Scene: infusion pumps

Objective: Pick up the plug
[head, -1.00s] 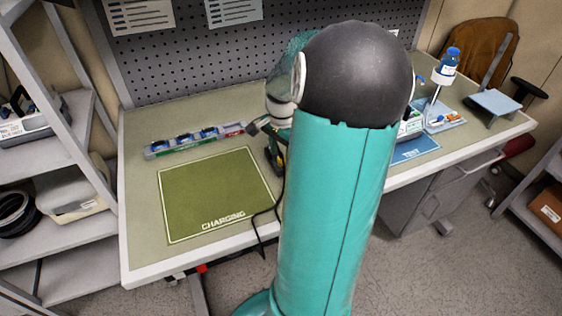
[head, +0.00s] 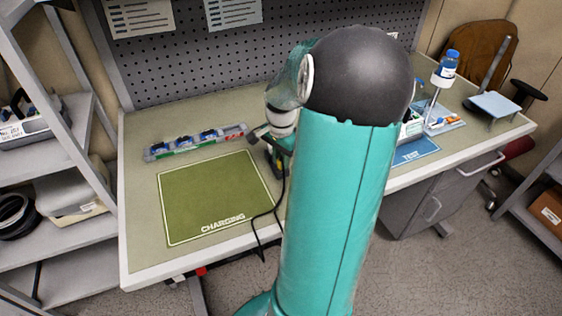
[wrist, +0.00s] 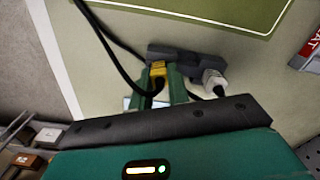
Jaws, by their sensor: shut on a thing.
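My gripper (wrist: 160,84) is at the table, just right of the green charging mat, with its two green fingers closed. A small yellow part (wrist: 157,69) shows between the fingertips, and the plug in the grip is mostly hidden by them. A black cord (wrist: 108,45) runs to the fingers. In the head view the cord (head: 256,232) hangs over the table's front edge, while my arm hides most of the gripper. A dark grey block (wrist: 190,60) lies right beyond the fingertips, with a pale grey connector (wrist: 213,82) at its right end. I cannot tell whether the plug touches the block.
The charging mat (head: 215,197) is bare. Behind it lies a long rail (head: 178,151) with several blue parts. A blue test mat (head: 415,151) and a stand with a blue-capped bottle (head: 447,68) are at the right. A shelf (head: 60,215) stands at the left.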

